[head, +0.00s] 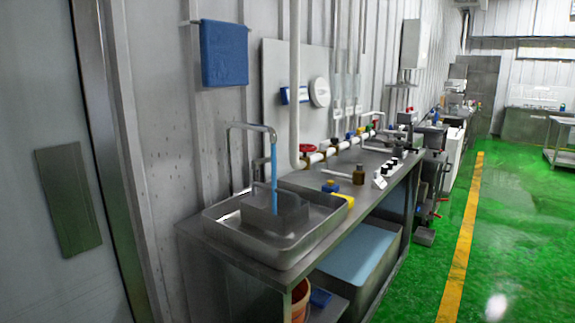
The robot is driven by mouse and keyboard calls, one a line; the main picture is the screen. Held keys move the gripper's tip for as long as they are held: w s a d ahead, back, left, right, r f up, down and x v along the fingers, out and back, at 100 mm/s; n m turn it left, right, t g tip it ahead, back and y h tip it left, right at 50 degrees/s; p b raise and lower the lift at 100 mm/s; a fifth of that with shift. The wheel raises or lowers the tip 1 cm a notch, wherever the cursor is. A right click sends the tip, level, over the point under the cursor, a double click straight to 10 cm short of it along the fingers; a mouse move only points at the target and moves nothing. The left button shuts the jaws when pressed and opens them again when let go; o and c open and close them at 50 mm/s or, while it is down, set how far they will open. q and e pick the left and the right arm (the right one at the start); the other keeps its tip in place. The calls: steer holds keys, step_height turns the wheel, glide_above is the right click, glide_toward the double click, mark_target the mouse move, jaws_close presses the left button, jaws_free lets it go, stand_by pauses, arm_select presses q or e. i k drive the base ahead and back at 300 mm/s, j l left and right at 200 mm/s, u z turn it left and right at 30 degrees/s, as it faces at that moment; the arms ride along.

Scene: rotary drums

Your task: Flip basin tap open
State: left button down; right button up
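A metal basin (224,233) is set in the steel bench at the centre. A grey gooseneck tap (248,126) rises behind it and bends over it. A blue stream (274,178), which looks like running water, hangs from the spout down to a grey metal box (290,209) in the basin. A small blue and yellow piece (331,187) sits by the basin's right back edge; I cannot tell whether it is a tap handle. Neither of my grippers shows in the head view.
A brown bottle (359,174) and several small containers stand on the bench right of the basin. A white pipe (320,156) with coloured valve handles runs along the wall. A blue cloth (224,53) hangs above. The green floor (510,230) at right is clear.

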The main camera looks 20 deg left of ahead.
mark_target(254, 164)
steer(key=i+l+z, duration=0.3)
steer(key=i+z, duration=0.25)
steer(key=i, duration=0.15)
steer(key=i+z, duration=0.25)
steer(key=i, duration=0.9)
steer(key=i+l+u, duration=0.15)
steer(key=i+u, duration=0.2)
steer(key=i+l+u, duration=0.35)
steer(key=i, duration=0.15)
steer(key=i+l+u, duration=0.15)
steer(key=u, duration=0.25)
steer(key=i+l+u, duration=0.25)
steer(key=u, duration=0.2)
steer(key=i+l+u, duration=0.2)
steer(key=u, duration=0.2)
steer(key=i+l+u, duration=0.1)
steer(key=l+u, duration=0.3)
